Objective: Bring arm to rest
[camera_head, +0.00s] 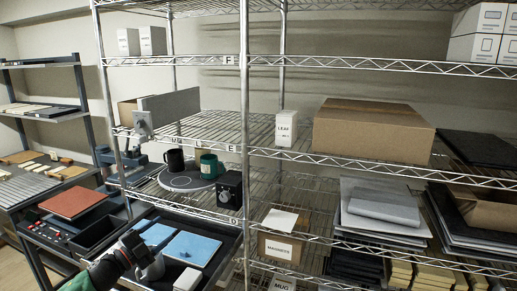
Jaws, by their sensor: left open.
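My left gripper (136,248) is at the lower left, over the dark tray with blue sheets on the low shelf. It is small and dark here, with its arm coming in from the bottom left edge. I see nothing clearly held between its fingers. A grey rounded shape shows right beside it, and I cannot tell what it is. A black mug (175,160) and a green mug (208,166) stand on a round grey plate (178,183) on the shelf above, apart from the gripper. My right gripper is not in view.
The wire rack's upright post (245,130) and shelf edges stand to the right of my left gripper. A black box (229,190) stands beside the plate. A dark tray (222,259) holds blue sheets (192,248). A workbench with a red-brown pad (73,202) is at left.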

